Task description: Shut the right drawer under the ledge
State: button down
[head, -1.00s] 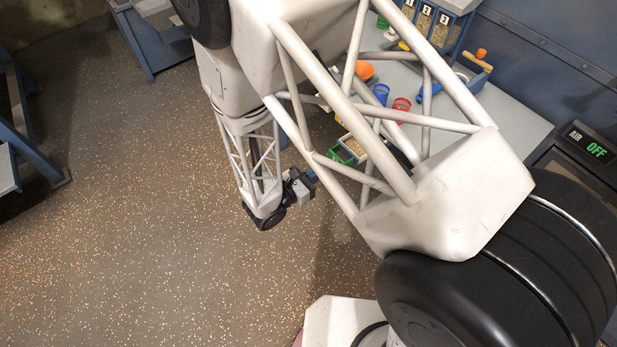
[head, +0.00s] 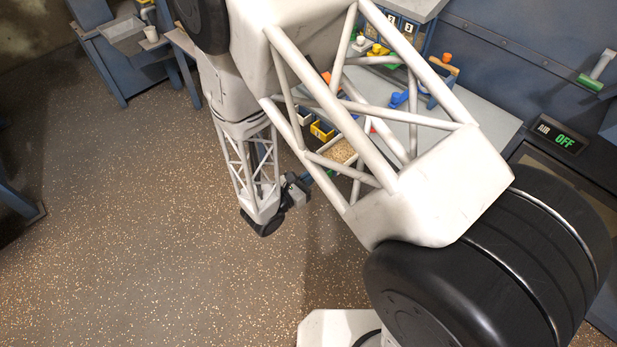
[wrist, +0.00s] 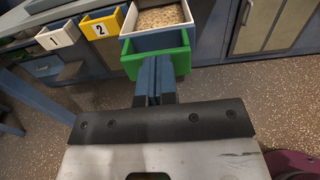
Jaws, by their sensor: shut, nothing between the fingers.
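The green right drawer (wrist: 158,55) sticks out from under the ledge in the wrist view, its front facing me. A pale tray of grain (wrist: 160,16) shows in or just above it; I cannot tell which. To its left are the white drawer marked 1 (wrist: 57,37) and the yellow drawer marked 2 (wrist: 99,29). My gripper (wrist: 155,62) is shut and empty, its blue fingers overlapping the green front. I cannot tell if they touch it. In the head view, my arm's frame partly hides the yellow drawer (head: 322,131), the grain tray (head: 341,151) and the green drawer.
The grey ledge (head: 470,112) holds a blue item (head: 398,100) and other small things. An AIR OFF panel (head: 558,135) is at the right. A blue bench (head: 105,60) stands at the back left. The speckled floor (head: 150,220) is clear at left.

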jog(key=shift+x, duration=6.35)
jog(key=shift+w, duration=0.1)
jog(key=v, duration=1.4)
jog(key=shift+s+a, duration=0.2)
jog(key=shift+s, duration=0.05)
